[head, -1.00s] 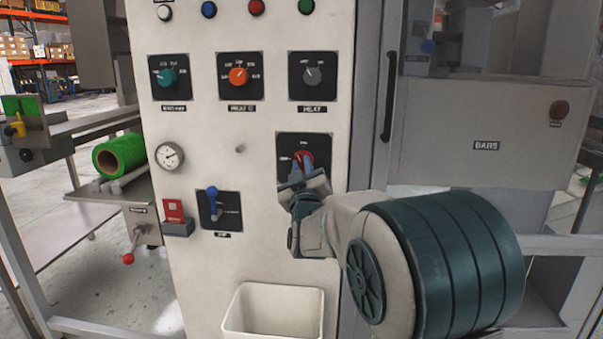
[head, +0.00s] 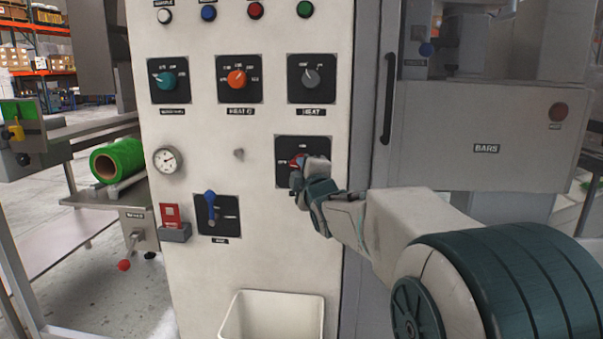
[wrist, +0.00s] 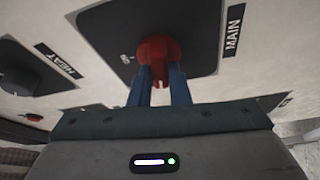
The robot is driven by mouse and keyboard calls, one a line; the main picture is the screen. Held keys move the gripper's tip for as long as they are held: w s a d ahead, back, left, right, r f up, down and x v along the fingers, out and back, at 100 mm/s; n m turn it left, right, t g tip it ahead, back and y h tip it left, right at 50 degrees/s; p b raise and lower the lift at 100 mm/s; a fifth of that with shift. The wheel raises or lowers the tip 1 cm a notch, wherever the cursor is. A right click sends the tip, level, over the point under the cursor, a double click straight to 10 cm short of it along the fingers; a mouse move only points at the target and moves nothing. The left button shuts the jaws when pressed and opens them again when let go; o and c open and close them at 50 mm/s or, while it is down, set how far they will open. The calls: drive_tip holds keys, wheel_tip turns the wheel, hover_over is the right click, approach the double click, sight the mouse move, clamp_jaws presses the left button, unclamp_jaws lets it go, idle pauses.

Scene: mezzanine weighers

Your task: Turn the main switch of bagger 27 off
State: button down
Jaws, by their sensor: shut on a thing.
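The main switch is a red rotary knob (wrist: 157,52) on a black square plate (wrist: 185,25) labelled MAIN in the wrist view. In the head view the plate (head: 283,147) sits on the right of the pale panel, and a bit of the red knob (head: 297,161) shows beside my gripper. My gripper (head: 308,172) reaches it from the lower right. In the wrist view its two blue fingers (wrist: 160,78) are shut on the red knob, one on each side. Most of the knob is hidden by my gripper in the head view.
Above are a teal knob (head: 166,79), an orange knob (head: 237,80) and a grey knob (head: 311,78). A blue-handled lever (head: 211,200) and red switch (head: 171,214) are lower left. A white bin (head: 272,318) is below. A door handle (head: 388,98) stands to the right.

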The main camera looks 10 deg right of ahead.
drive_tip(key=shift+n+g, duration=0.4)
drive_tip(key=shift+n, duration=0.6)
drive_tip(key=c, duration=1.4)
unclamp_jaws()
drive_tip(key=shift+o, duration=0.2)
drive_tip(key=s+d+p, duration=0.1)
drive_tip(key=s, duration=1.2)
drive_tip(key=shift+s, duration=0.4)
drive_tip(key=shift+r, duration=0.1)
